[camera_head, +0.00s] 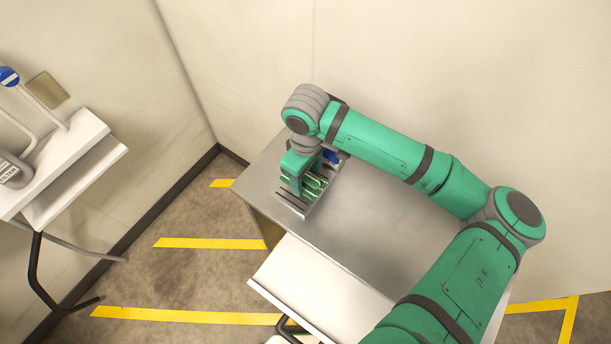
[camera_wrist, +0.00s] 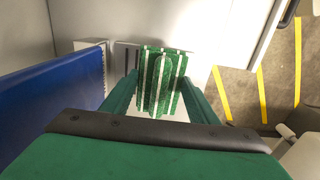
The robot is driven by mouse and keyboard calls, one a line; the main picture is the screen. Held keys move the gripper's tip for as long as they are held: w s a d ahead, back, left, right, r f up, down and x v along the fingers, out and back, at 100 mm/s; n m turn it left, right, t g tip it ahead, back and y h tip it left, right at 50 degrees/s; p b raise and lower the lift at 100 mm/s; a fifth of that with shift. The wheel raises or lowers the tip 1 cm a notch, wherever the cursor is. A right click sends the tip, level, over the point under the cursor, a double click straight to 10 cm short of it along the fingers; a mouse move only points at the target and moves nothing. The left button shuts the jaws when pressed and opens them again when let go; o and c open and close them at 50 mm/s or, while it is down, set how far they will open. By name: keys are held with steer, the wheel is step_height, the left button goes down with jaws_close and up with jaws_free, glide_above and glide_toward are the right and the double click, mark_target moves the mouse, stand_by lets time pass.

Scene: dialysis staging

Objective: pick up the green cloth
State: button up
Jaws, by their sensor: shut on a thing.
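The green cloth (camera_wrist: 161,78) has white stripes and sits between the two fingers of my gripper (camera_wrist: 157,92) in the wrist view. The fingers touch it at both sides, and my gripper is shut on it. In the head view the green cloth (camera_head: 314,186) shows just below my gripper (camera_head: 300,180), over a pale slotted plate (camera_head: 292,203) on the steel table. Whether the cloth still touches the plate cannot be told.
The steel table (camera_head: 375,215) is mostly bare to the right. A blue object (camera_head: 332,157) stands close behind my gripper; a large blue surface (camera_wrist: 45,110) fills the wrist view's left. A white shelf (camera_head: 60,170) stands at far left. Walls close off the back.

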mark_target(307, 191)
steer(key=s+r, duration=0.1)
steer(key=r, duration=0.1)
steer(key=s+r, duration=0.2)
steer(key=shift+s+d, duration=0.15)
steer(key=s+r, duration=0.4)
steer(key=s, duration=0.5)
steer(key=shift+d, duration=0.3)
